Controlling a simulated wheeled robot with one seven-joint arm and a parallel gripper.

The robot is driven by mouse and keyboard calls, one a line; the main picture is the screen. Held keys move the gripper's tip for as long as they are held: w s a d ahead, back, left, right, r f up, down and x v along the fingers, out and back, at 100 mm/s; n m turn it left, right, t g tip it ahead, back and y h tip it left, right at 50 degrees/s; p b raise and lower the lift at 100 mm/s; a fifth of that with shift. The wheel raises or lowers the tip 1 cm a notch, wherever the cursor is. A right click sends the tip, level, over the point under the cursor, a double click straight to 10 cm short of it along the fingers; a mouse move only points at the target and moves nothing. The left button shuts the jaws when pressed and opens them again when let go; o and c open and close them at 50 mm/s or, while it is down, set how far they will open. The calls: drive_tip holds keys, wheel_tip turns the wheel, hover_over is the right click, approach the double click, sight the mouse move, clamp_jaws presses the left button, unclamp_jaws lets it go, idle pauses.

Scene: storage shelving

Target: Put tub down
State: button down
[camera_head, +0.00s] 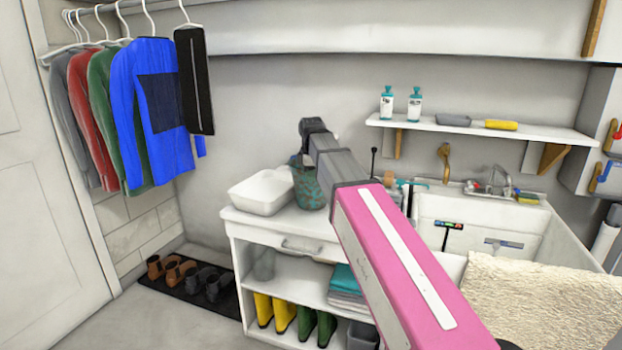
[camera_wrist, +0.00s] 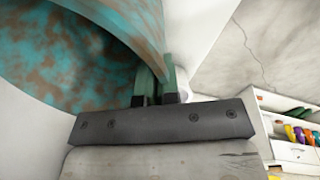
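The tub (camera_head: 309,188) is round, mottled teal and rust-brown. In the head view it is at the top of the white cabinet, just right of a white basin (camera_head: 262,192), and my arm partly covers it. I cannot tell whether its base touches the cabinet top. In the wrist view the tub's curved wall (camera_wrist: 60,55) fills the upper left. My gripper (camera_wrist: 154,82) has its two green fingers closed on the tub's wall near the edge. The fingertips are hidden in the head view.
The white cabinet (camera_head: 236,217) holds boots and folded cloths below. A white sink (camera_head: 470,215) stands to the right, with a beige towel (camera_head: 545,305) in front. A small wall shelf (camera_head: 480,130) holds bottles and a yellow-handled tool. Clothes hang at left; shoes lie on a mat (camera_head: 205,300).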

drive_tip(key=shift+f, duration=0.55)
drive_tip(key=c, duration=1.4)
unclamp_jaws()
drive_tip(key=shift+o, duration=0.2)
wheel_tip(320, 180, up, 12)
drive_tip(key=s, duration=0.1)
drive_tip(key=shift+s, duration=0.4)
